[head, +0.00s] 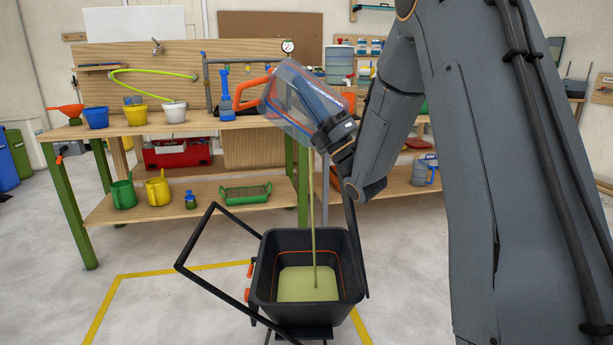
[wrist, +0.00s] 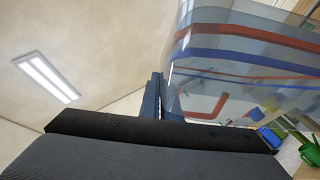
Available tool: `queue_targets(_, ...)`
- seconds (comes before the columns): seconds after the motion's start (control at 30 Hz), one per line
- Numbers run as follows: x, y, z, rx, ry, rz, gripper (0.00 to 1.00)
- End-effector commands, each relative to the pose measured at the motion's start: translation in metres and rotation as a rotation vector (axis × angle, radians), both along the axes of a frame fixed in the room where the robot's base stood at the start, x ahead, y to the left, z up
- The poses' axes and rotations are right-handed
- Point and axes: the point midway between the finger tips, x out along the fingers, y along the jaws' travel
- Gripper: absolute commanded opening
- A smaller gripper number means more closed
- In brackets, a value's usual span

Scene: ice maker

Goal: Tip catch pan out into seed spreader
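The catch pan (head: 280,104) is a clear container with an orange handle, red and blue lines on its walls. It is held tilted in the air above the seed spreader. It fills the right of the wrist view (wrist: 240,75). My gripper (head: 318,102) is shut on the catch pan; exactly where the fingers meet it is partly hidden. A thin yellow-green stream (head: 313,215) falls from the pan into the seed spreader (head: 354,262), a black open hopper with a bent black push handle. Yellow-green material (head: 300,286) covers the hopper floor.
A yellow floor line (head: 110,295) runs around the spreader.

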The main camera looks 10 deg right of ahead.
Motion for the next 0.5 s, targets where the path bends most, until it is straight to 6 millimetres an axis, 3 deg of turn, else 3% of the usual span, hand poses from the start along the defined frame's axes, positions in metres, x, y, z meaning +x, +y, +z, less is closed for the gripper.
queue_targets(0.13,0.010,-0.013,0.007,0.072,0.063,-0.001,0.00)
queue_targets(0.5,0.032,-0.038,0.000,0.204,0.174,0.000,0.00)
